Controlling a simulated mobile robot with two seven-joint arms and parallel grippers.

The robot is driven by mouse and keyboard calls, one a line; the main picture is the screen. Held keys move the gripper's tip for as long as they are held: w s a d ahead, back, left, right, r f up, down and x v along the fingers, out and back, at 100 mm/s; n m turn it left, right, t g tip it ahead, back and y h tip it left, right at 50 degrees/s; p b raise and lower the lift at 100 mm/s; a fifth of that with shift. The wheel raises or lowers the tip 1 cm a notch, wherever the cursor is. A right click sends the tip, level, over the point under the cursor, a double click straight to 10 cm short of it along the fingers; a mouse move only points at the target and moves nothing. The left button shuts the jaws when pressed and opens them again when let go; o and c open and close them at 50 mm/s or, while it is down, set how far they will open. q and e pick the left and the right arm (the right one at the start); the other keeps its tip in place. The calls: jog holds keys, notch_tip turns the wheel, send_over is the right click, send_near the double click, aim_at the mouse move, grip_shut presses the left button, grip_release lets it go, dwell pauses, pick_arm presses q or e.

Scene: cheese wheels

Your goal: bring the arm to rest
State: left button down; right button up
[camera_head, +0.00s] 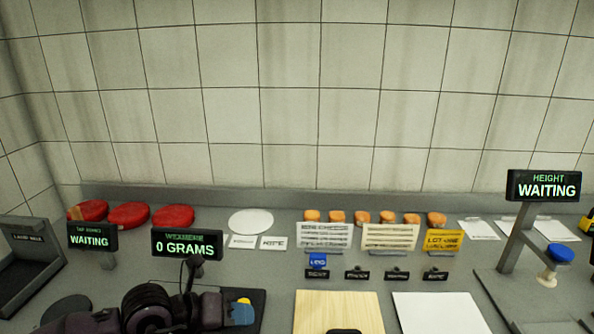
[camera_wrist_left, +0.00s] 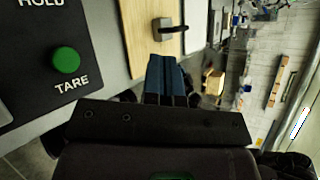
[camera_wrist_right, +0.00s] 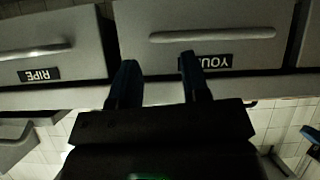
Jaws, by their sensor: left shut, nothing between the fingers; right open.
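My left gripper (camera_head: 240,313) is at the bottom left of the head view, beside the scale area. Its blue fingers also show in the left wrist view (camera_wrist_left: 166,72), pressed together and empty. In that view they are close to a pale wooden board (camera_wrist_left: 150,25) with a dark handle (camera_wrist_left: 170,32). My right gripper (camera_wrist_right: 158,78) shows only in the right wrist view. Its two blue fingers are apart with nothing between them, in front of grey drawer-like fronts. One front carries a RIPE label (camera_wrist_right: 39,74); the other label is upside down and partly covered by a finger.
Red cheese wheels (camera_head: 129,215) and a white disc (camera_head: 250,221) stand along the back. Several small orange pieces (camera_head: 361,216) sit behind sign cards (camera_head: 390,237). The weighing display (camera_head: 187,243) reads 0 GRAMS. A height gauge (camera_head: 543,186) stands right. A green TARE button (camera_wrist_left: 66,60) is near my left gripper.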

pick_arm(q)
notch_tip(320, 180, up, 9)
jog(key=s+d+n+t+h, duration=0.2)
jog(key=s+n+t+h, duration=0.1)
jog(key=n+t+h, duration=0.35)
jog(key=a+r+n+t+y, duration=0.2)
jog(key=a+n+t+y, duration=0.6)
jog(key=n, duration=0.4)
jog(key=s+a+f+n+g+y, duration=0.2)
jog(key=a+f+n+g+y, duration=0.1)
jog(key=a+f+n+y, duration=0.8)
jog(key=s+f+n+g+h, duration=0.1)
jog(key=s+f+n+g, duration=0.2)
jog(key=s+f+g, duration=0.5)
jog(key=s+f+n+g, duration=0.4)
jog(key=s+g, duration=0.1)
jog(key=s, duration=0.5)
jog(key=w+f+t, duration=0.7)
jog(key=f, duration=0.2)
jog(key=shift+d+f+m+h, duration=0.3)
jog(key=shift+f+m+h, duration=0.05)
jog(key=shift+m+h, duration=0.1)
